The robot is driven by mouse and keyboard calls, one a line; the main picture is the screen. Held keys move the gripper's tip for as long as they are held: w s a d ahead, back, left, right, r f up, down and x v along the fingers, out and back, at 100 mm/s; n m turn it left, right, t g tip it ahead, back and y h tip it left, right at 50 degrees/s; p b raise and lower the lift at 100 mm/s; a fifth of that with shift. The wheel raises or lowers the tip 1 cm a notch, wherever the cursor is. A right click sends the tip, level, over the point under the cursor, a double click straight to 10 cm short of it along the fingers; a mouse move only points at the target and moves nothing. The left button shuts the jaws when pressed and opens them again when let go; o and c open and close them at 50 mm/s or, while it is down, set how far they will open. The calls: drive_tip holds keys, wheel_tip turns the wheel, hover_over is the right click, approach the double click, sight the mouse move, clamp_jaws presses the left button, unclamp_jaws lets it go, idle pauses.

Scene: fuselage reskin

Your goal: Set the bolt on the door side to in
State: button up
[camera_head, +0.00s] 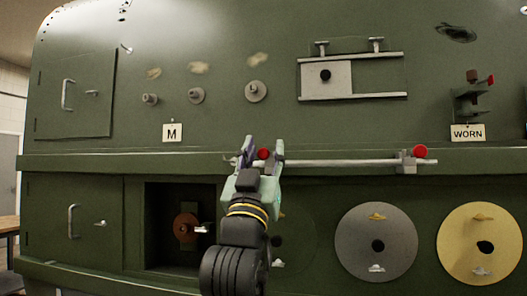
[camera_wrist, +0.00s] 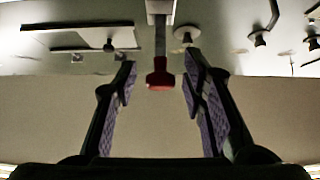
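A light rod (camera_head: 340,163) runs level along the green ledge. It has a red knob (camera_head: 263,154) toward its left end, on the side of the hatch doors, and another red knob (camera_head: 420,152) at a bracket on its right. The left knob looks like the door-side bolt's handle. My gripper (camera_head: 263,147) is at this left knob. In the wrist view, the red handle (camera_wrist: 160,77) on its grey stem lies between my two open fingers (camera_wrist: 160,95), with a gap on each side. How far the bolt is in or out cannot be told.
An upper door (camera_head: 82,95) and a lower door (camera_head: 70,222) with handles are at left. Above the ledge are several round knobs (camera_head: 256,91) and a sliding panel (camera_head: 327,80). A clamp (camera_head: 470,98) stands over a WORN tag (camera_head: 467,133). Two discs (camera_head: 376,222) (camera_head: 485,225) are lower right.

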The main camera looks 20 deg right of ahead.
drive_tip(key=shift+c, duration=0.5)
clamp_jaws()
